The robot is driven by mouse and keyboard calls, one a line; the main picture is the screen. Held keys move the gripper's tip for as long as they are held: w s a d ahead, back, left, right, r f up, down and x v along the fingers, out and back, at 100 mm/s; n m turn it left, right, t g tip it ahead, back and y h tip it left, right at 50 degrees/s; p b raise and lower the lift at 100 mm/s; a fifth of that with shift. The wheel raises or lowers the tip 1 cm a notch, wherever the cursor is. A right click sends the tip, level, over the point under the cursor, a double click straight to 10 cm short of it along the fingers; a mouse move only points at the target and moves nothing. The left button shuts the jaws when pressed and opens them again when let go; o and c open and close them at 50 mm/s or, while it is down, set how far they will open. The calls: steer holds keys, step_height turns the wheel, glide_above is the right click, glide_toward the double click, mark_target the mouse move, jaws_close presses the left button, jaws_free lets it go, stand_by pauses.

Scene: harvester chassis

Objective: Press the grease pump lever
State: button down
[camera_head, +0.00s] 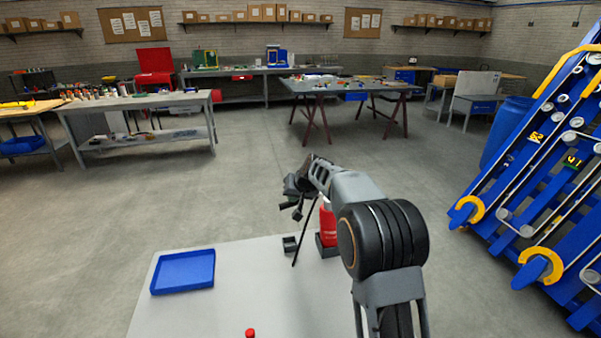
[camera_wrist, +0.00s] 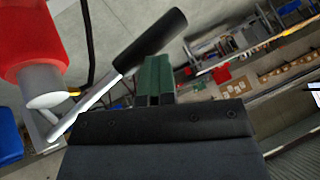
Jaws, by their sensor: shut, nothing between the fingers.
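The grease pump has a red cylindrical body (camera_head: 328,225), partly hidden behind my arm in the head view. Its red body (camera_wrist: 35,38) fills the upper left of the wrist view, with a grey lower part. The lever shows there as a metal rod with a black grip (camera_wrist: 150,40), slanting up to the right. My gripper (camera_wrist: 155,72) shows its green fingers together and empty, right beside the black grip. I cannot tell whether they touch it. In the head view my gripper's tips are small and dark near the pump.
A pale table (camera_head: 225,300) bears the pump, a blue tray (camera_head: 183,283) and a small dark holder (camera_head: 290,245). A red-topped item (camera_head: 250,333) shows at the bottom edge. A blue rack (camera_head: 545,190) stands at the right. Workbenches stand far back, with open floor between.

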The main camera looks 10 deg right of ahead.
steer(key=r+p, duration=0.2)
steer(key=r, duration=0.1)
steer(key=a+r+p, duration=0.1)
steer(key=p, duration=0.1)
steer(key=shift+w+r, duration=0.4)
steer(key=s+a+r+b, duration=0.1)
steer(key=s+r+b, duration=0.1)
steer(key=s+r, duration=0.3)
step_height(320, 180, up, 2)
steer(key=shift+s+a+r, duration=0.1)
steer(key=shift+s+a, duration=0.1)
steer(key=shift+s, duration=0.1)
stand_by(1.6)
